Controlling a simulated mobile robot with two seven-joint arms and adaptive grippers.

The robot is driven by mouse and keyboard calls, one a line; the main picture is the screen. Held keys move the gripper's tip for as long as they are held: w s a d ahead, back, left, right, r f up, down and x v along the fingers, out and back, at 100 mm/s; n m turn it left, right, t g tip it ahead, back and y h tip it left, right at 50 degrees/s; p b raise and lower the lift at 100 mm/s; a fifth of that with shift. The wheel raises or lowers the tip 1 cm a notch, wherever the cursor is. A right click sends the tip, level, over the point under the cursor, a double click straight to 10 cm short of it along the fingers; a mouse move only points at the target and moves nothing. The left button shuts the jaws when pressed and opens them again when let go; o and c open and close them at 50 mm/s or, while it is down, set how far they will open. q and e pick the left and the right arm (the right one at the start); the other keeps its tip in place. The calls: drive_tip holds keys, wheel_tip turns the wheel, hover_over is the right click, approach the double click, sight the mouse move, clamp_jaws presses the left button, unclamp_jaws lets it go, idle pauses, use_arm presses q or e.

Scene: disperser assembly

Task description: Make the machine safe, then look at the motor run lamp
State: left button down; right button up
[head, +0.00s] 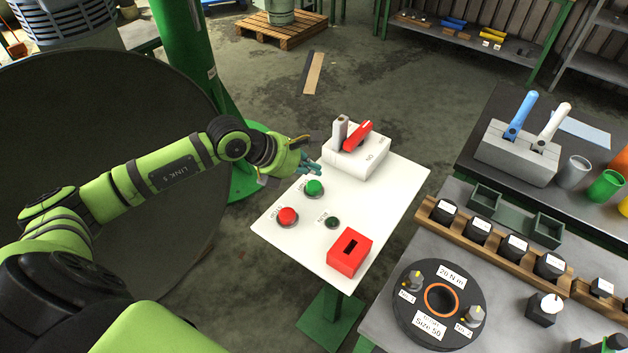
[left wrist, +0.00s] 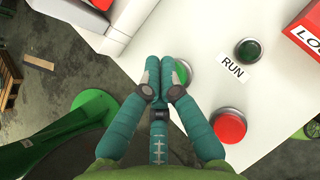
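A white panel (head: 300,244) on a green pedestal carries the controls. The motor run lamp (head: 332,222) is dark green and looks unlit; it also shows beside its RUN label in the left wrist view (left wrist: 248,50). A red button (head: 288,216) and a green button (head: 314,187) stand left of it. A white switch box (head: 362,163) with a red handle (head: 357,136) is at the panel's far end. My left gripper (head: 311,167) is shut and empty near the green button; its fingers (left wrist: 163,66) partly hide that button. Contact cannot be told. My right gripper is out of view.
A red slotted box (head: 349,252) stands on the panel's near end. A pale upright piece (head: 340,130) stands beside the red handle. Benches with a round black fixture (head: 440,300), a block rack (head: 480,232) and cups (head: 574,172) are on the right.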

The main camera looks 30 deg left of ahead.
use_arm(q)
wheel_tip(320, 180, up, 3)
drive_tip(key=shift+f+p, duration=0.15)
drive_tip(key=shift+p, duration=0.4)
drive_tip(key=shift+s+f, duration=0.1)
drive_tip(key=shift+f, duration=0.05)
